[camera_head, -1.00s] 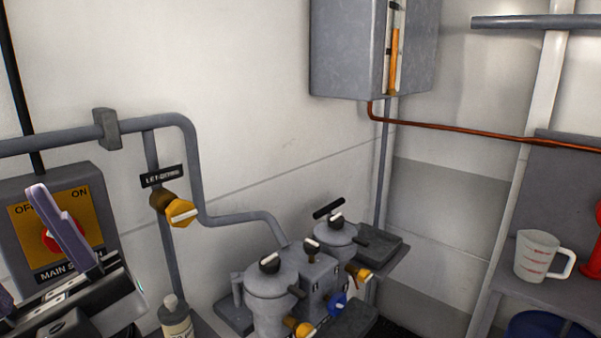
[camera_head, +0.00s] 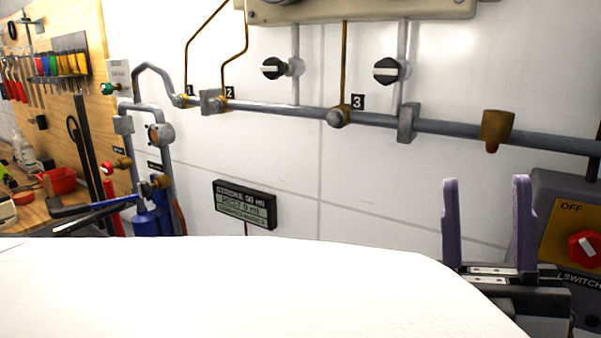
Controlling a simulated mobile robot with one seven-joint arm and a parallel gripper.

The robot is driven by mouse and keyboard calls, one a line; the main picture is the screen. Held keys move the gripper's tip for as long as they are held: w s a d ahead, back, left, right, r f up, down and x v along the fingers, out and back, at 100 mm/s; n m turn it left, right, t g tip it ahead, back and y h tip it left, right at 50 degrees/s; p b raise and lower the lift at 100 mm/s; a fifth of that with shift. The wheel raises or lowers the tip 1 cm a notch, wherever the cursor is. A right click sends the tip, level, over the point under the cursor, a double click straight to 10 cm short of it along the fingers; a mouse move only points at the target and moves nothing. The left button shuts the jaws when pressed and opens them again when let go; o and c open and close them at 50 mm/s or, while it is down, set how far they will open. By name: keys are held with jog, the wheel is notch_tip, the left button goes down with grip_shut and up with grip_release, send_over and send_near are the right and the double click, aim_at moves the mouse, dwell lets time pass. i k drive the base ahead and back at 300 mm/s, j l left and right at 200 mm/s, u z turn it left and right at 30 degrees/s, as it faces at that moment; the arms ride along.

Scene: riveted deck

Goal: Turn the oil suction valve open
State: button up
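My gripper (camera_head: 486,182) is at the lower right of the head view, its two purple fingers upright and apart, with nothing between them. I cannot tell which valve is the oil suction valve; the small labels are unreadable. Two black-knobbed valves (camera_head: 273,68) (camera_head: 387,70) sit higher on the wall. My gripper is apart from all of these.
A main switch box (camera_head: 560,215) with a red knob stands just right of my gripper. A grey pipe (camera_head: 290,110) crosses the wall. A display (camera_head: 243,205) hangs below it. A tool board (camera_head: 55,75) is far left. A large white shape hides the lower foreground.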

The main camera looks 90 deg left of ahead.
aim_at(107, 168)
jog(key=k+l+u, duration=0.15)
jog(key=u, duration=1.25)
jog(key=i+u, duration=0.1)
jog(key=u, duration=0.3)
jog(key=i+u, duration=0.1)
jog(key=u, duration=0.35)
jog(key=l+u, duration=0.1)
jog(key=u, duration=0.3)
jog(key=l+u, duration=0.1)
jog(key=u, duration=0.3)
jog(key=i, duration=0.05)
